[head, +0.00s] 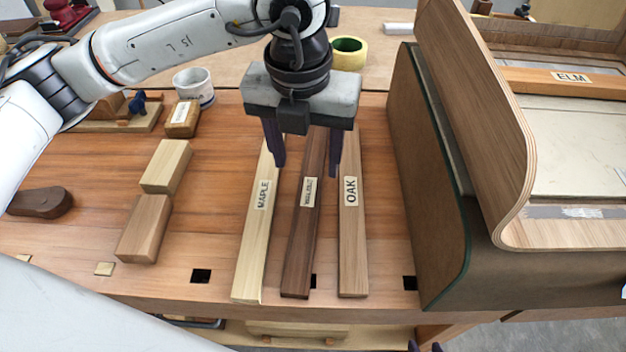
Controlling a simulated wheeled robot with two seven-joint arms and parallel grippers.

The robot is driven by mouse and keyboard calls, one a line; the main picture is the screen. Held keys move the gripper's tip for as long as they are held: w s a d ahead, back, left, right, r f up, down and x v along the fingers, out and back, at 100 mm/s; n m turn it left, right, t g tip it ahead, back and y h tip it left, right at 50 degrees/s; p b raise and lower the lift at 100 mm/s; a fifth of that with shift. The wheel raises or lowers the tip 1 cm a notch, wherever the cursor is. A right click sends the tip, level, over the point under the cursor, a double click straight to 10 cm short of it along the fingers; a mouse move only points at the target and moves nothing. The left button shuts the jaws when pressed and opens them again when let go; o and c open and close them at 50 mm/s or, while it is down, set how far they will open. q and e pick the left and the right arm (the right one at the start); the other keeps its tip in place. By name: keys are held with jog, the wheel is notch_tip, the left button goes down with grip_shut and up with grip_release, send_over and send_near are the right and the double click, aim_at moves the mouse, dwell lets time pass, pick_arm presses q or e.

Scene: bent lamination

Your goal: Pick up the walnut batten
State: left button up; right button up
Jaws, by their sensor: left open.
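The dark walnut batten (299,245) lies lengthwise on the workbench, its label partly readable. The pale maple batten (253,240) lies to its left and the brown oak batten (352,245) to its right, with narrow gaps between. My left gripper (307,170) is open, pointing down over the far part of the walnut batten. In the picture its fingers fall on either side of the walnut; their exact height is hard to judge. The gripper hides the walnut's far end. Two dark tips of my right gripper (424,347) barely show at the bottom edge.
A tall curved form (435,180) with a bent laminate (480,130) stands close on the right. Dark square holes (201,276) line the bench's front edge.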

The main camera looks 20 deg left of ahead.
aim_at(309, 191)
pick_arm(q)
jog(key=shift+f, duration=0.9)
notch_tip(309, 191, down, 4)
jog(key=shift+s+d+f+p, duration=0.1)
jog(key=shift+f+p, duration=0.05)
jog(key=shift+p, duration=0.45)
jog(key=shift+f, duration=0.6)
jog(key=shift+w, duration=0.2)
jog(key=c, duration=1.3)
pick_arm(e)
jog(key=shift+r, duration=0.65)
